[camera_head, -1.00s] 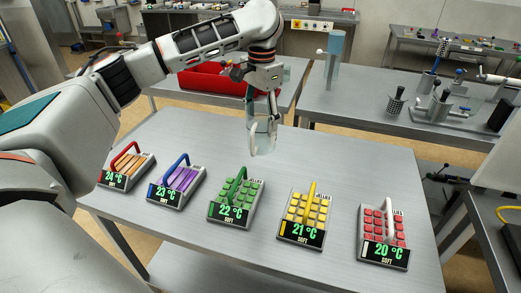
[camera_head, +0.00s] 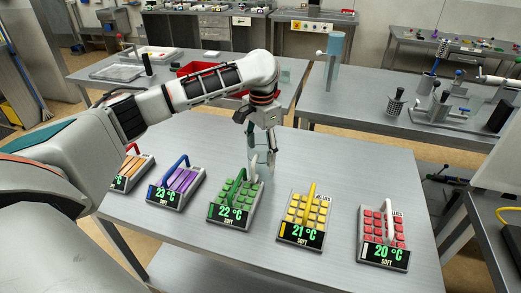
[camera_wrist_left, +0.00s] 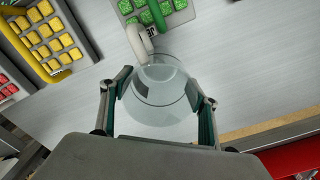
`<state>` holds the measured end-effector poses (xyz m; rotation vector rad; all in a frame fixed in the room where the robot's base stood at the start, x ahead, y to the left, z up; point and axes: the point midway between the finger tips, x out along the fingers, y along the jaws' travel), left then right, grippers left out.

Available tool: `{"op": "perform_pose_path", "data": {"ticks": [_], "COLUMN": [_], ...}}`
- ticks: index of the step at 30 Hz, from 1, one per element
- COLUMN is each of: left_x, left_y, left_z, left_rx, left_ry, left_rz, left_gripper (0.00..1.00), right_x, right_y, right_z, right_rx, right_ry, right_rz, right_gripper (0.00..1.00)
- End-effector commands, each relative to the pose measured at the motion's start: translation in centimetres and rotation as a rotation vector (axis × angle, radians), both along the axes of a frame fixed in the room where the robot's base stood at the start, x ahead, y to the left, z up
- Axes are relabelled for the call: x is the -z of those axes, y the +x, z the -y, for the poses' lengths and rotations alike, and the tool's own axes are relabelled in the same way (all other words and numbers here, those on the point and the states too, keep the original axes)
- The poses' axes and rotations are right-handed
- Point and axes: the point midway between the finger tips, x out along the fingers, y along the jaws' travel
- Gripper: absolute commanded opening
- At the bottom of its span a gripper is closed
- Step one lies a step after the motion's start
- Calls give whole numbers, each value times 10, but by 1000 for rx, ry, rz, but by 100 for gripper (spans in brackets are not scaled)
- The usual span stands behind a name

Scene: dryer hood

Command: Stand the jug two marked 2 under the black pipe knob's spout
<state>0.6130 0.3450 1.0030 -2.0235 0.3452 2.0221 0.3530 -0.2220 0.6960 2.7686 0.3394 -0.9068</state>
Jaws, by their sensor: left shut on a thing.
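A clear glass jug (camera_head: 258,170) is held by my left gripper (camera_head: 262,148) over the near table, just behind the green tray in the head view. In the left wrist view the jug (camera_wrist_left: 160,95) sits between the two green-lined fingers of the gripper (camera_wrist_left: 160,112), with a pale curved part at its upper edge. I cannot read a mark 2 on it. Whether its base touches the table is unclear. I cannot pick out the black pipe knob and its spout for certain. My right gripper is not in view.
Several keypad-like trays with handles and temperature displays line the near table (camera_head: 330,150), including a green one (camera_head: 236,205) and a yellow one (camera_head: 304,215). A tall bluish cylinder (camera_head: 335,55) with a side tap stands on the back table. A red bin (camera_head: 200,68) is partly behind my arm.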

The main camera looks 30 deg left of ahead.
Motion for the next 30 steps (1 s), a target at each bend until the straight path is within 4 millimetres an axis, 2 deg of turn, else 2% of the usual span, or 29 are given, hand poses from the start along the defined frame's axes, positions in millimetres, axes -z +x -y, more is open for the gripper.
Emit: {"op": "perform_pose_path", "data": {"ticks": [4,5,6,19,23,30], "left_x": [3,3,3,-3,-21,-70], "left_y": [0,0,0,0,1,1], "left_z": [0,0,0,0,0,1], "left_rx": [0,0,0,0,-1,0], "left_ry": [0,0,0,0,2,1], "left_rz": [-1,-1,-1,1,4,5], "left_gripper": [36,68,77,77,77,77], "right_x": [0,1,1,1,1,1], "right_y": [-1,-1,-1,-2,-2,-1], "right_z": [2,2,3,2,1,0], "right_rx": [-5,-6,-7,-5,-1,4], "right_ry": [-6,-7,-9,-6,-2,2], "right_rz": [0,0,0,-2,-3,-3], "right_gripper": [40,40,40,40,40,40]}}
